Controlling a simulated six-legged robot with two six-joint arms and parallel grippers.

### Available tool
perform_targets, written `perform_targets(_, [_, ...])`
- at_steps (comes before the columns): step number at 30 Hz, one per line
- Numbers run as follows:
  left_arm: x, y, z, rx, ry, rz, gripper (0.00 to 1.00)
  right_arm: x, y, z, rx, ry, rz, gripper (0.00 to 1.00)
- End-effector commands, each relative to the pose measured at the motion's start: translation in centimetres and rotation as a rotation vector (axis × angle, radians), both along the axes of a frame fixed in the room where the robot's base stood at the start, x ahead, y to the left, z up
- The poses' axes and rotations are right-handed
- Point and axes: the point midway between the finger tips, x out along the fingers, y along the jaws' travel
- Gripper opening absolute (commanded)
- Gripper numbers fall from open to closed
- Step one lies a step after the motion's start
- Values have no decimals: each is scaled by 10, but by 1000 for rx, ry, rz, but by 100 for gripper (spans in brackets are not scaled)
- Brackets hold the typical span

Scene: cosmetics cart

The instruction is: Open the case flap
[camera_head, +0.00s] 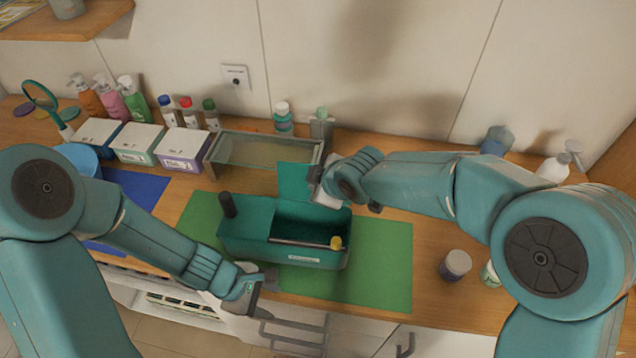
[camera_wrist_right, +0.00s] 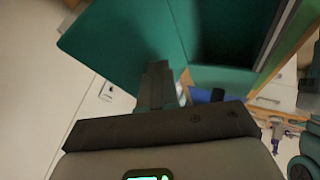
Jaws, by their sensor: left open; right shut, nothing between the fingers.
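The teal case (camera_head: 240,243) stands on a green mat (camera_head: 385,265), and its right part shows an open inside. A teal flap (camera_head: 294,182) stands raised at the case's back edge. In the right wrist view the flap (camera_wrist_right: 115,42) fills the upper left, beside the case (camera_wrist_right: 225,75). My right gripper (camera_head: 320,190) is shut and empty at the flap's right side; its fingers (camera_wrist_right: 157,82) appear close to the flap, but I cannot tell whether they touch. My left gripper (camera_head: 262,287) is open and empty near the case's front left corner.
A black cylinder (camera_head: 227,204) stands at the case's left end, and a yellow-ended item (camera_head: 336,243) lies at its right. A glass-topped tray (camera_head: 262,150) and white-lidded boxes (camera_head: 138,140) stand behind. A jar (camera_head: 455,264) stands right of the mat.

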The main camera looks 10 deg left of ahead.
Motion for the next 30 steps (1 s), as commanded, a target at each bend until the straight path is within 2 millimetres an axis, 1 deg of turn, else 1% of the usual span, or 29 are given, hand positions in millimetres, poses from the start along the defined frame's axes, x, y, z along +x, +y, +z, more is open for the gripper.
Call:
perform_targets(1, [-13,-7,-10,-57,69,6,51,0,0,0,0,0,0,0])
perform_targets(2, [-20,-12,-15,-94,113,10,51,0,0,0,0,0,0,0])
perform_targets(7, [-39,-5,-47,47,12,-351,51,0,0,0,0,0,0,0])
perform_targets(12, [-47,-4,-77,145,-146,-740,51,0,0,0,0,0,0,0])
perform_targets(15, [-46,-11,-91,174,-265,-954,51,0,0,0,0,0,0,0])
perform_targets(18, [-45,-21,-99,183,-373,-1108,51,0,0,0,0,0,0,0])
perform_targets(21, [-44,-28,-103,184,-447,-1200,51,0,0,0,0,0,0,0])
perform_targets(24, [-43,-32,-110,184,-483,-1241,51,0,0,-3,0,-5,0,0])
perform_targets(26, [-43,-33,-120,184,-490,-1248,51,0,0,-6,0,-14,1,0])
perform_targets(30, [-42,-33,-152,184,-491,-1248,51,0,1,-12,2,-51,2,0])
